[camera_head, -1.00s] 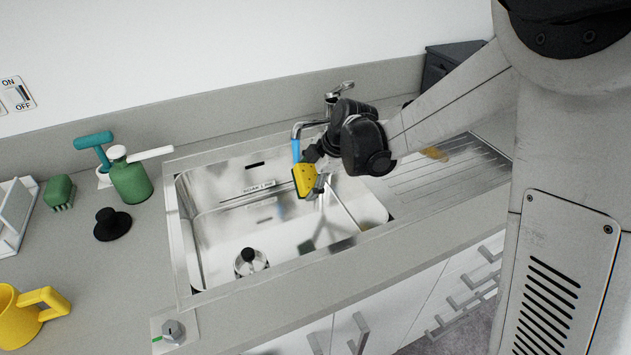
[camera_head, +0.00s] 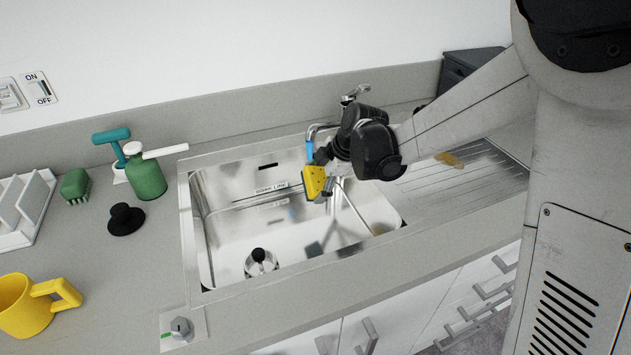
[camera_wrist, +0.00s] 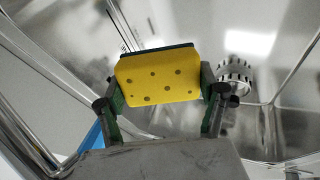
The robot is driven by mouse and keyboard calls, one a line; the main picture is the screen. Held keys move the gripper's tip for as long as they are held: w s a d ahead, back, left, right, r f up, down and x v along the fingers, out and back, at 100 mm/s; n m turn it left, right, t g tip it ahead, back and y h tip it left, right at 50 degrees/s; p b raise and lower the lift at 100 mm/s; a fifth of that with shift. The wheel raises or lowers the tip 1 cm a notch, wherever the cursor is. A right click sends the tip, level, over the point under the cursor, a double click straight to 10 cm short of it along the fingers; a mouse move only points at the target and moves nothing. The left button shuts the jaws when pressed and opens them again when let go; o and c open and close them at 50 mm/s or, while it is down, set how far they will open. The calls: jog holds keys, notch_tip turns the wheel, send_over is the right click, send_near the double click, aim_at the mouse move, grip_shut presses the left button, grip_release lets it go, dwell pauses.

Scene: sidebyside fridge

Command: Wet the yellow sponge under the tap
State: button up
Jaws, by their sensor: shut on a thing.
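The yellow sponge (camera_head: 314,182) has a dark backing and several dark spots. My gripper (camera_head: 327,178) is shut on it and holds it over the sink, at the tap's spout. In the wrist view the sponge (camera_wrist: 160,82) sits between the two fingers of my gripper (camera_wrist: 162,90). The tap (camera_head: 350,97) stands behind the sink, and its spout bends down toward the sponge. A blue stream (camera_head: 309,151) hangs from the spout end and meets the top of the sponge area; it also shows in the wrist view (camera_wrist: 92,139). Exact contact is partly hidden.
The steel sink (camera_head: 225,225) has a drain strainer (camera_head: 261,262) in it. A green spray bottle (camera_head: 146,178), black plug (camera_head: 125,219), green brush (camera_head: 76,186) and white rack (camera_head: 22,235) stand left. A yellow mug (camera_head: 25,305) and knob (camera_head: 181,328) are nearer. The drainboard (camera_head: 465,180) lies right.

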jog(key=s+d, duration=0.2)
jog(key=s, duration=0.5)
jog(key=shift+d, duration=0.2)
dwell(0.4)
dwell(1.1)
jog(key=s+d+r+p, duration=0.1)
jog(key=s+r+p, duration=0.1)
jog(key=s+r, duration=0.2)
jog(key=shift+s+d, duration=0.35)
dwell(0.8)
